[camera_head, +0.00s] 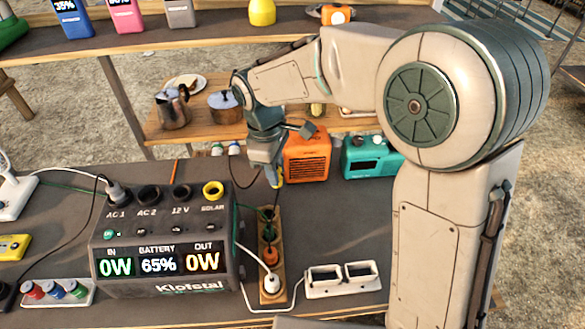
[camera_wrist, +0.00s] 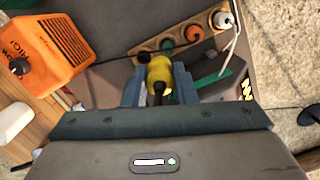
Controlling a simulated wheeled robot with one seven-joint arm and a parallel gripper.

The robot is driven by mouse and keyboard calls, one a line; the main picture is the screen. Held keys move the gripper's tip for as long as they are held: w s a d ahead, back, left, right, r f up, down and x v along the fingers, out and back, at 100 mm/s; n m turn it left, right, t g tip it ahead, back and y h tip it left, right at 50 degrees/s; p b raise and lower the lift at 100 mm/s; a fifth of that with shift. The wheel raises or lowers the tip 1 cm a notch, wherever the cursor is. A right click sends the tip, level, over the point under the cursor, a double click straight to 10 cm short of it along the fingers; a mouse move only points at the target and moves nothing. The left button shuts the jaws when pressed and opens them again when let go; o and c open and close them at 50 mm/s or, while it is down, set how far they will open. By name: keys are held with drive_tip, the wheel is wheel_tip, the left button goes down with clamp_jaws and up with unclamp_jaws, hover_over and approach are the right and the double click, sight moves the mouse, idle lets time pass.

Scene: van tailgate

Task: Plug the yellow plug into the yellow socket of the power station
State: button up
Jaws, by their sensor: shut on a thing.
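My gripper (camera_head: 275,180) is shut on the yellow plug (camera_head: 279,184) above the table, just beyond the far end of a wooden plug rack (camera_head: 271,288). In the wrist view, the yellow plug (camera_wrist: 160,73) sits between the two fingers of my gripper (camera_wrist: 159,84). The power station (camera_head: 165,287) stands to the left of my gripper. Its yellow socket (camera_head: 213,189), a yellow ring marked SOLAR, is at the right end of the top row and looks empty. The plug is apart from it. The plug's front end is not clear in either view.
The rack holds a green, an orange and a white plug (camera_head: 271,283). A grey plug (camera_head: 116,191) sits in AC 1. An orange radio (camera_head: 307,155) and a teal radio (camera_head: 370,157) stand right of my gripper. A white double-bay charger (camera_head: 342,279) lies in front.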

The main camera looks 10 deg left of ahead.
drive_tip(key=a+p, duration=0.4)
drive_tip(key=a, duration=1.2)
drive_tip(key=shift+a, duration=0.25)
